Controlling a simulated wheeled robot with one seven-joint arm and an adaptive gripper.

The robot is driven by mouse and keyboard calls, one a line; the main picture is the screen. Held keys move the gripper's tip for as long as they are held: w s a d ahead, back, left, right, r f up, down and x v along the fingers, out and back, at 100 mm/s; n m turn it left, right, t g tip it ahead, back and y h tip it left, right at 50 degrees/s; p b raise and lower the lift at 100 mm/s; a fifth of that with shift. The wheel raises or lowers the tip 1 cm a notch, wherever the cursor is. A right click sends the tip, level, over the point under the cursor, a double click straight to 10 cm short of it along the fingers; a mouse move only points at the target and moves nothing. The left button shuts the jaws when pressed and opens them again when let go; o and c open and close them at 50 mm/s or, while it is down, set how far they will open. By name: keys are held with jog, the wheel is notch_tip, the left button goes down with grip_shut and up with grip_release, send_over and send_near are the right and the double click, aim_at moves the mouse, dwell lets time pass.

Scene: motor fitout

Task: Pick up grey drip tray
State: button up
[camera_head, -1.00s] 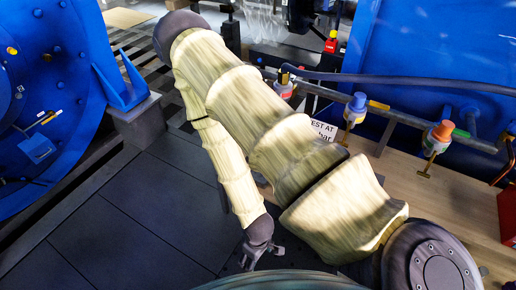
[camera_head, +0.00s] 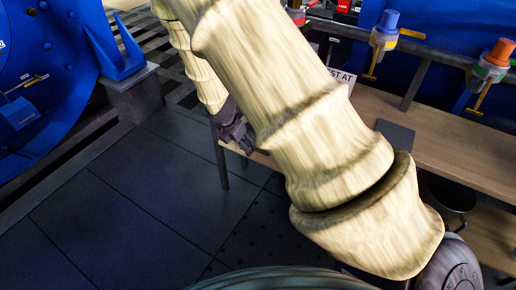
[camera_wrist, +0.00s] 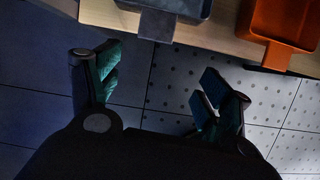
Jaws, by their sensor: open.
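The grey drip tray (camera_wrist: 184,8) shows at the top of the wrist view, cut off by the picture edge. Its flat grey tab (camera_wrist: 157,25) sticks out past the edge of a wooden surface. My gripper (camera_wrist: 154,82) is open and empty, its two fingers wide apart below the tab in the picture and not touching it. In the head view my gripper (camera_head: 238,132) is at the near edge of the wooden bench, partly hidden by my arm. I cannot make out the grey tray for sure in the head view.
An orange tray (camera_wrist: 284,22) sits right of the grey one in the wrist view. The wooden bench (camera_head: 455,150) carries a dark grey flat piece (camera_head: 396,135). A pipe with blue-capped (camera_head: 385,35) and orange-capped (camera_head: 492,62) valves runs behind. Dark floor (camera_head: 130,215) is clear at left.

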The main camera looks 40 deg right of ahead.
jog(key=shift+n, duration=0.5)
jog(key=shift+w+d+r+b+x, duration=0.25)
jog(key=shift+b+x, duration=0.45)
jog(key=shift+x, duration=1.05)
jog(key=shift+w+d+b+x, duration=0.35)
jog(key=shift+b+x, duration=0.35)
jog(key=shift+x, duration=1)
jog(key=shift+w+d+r+b+x, duration=0.3)
jog(key=shift+b+x, duration=0.4)
jog(key=shift+x, duration=1.05)
jog(key=shift+a+f, duration=0.1)
jog(key=shift+c, duration=0.4)
jog(key=c, duration=1.2)
